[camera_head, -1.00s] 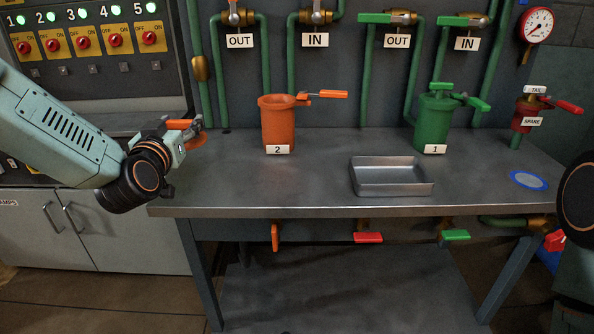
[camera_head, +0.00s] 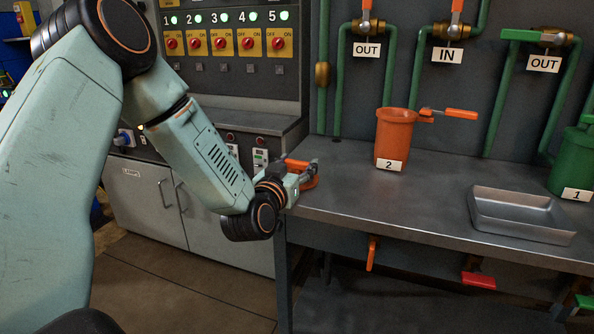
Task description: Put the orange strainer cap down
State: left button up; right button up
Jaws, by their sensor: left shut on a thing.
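My left gripper (camera_head: 306,177) is at the left end of the metal workbench (camera_head: 345,196). It is shut on the orange strainer cap (camera_head: 309,184), which shows only in part behind the fingers. The cap is close to the bench top; I cannot tell whether it touches it. The orange strainer body (camera_head: 394,135), labelled 2, stands upright on the bench to the right of the gripper, with an orange-handled clamp at its rim. My right gripper is out of view.
A shallow metal tray (camera_head: 484,213) lies on the bench at right. The green strainer (camera_head: 571,165), labelled 1, is cut by the right edge. A switch panel (camera_head: 225,75) stands behind my left arm. The bench between gripper and strainer 2 is clear.

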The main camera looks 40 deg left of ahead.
pick_arm(q)
jog(key=shift+s+a+r, duration=0.1)
jog(key=shift+r, duration=0.1)
jog(key=shift+f, duration=0.15)
jog(key=o, duration=1.6)
jog(key=p+v, duration=0.4)
jog(key=v, duration=0.8)
jog(key=shift+o, duration=0.2)
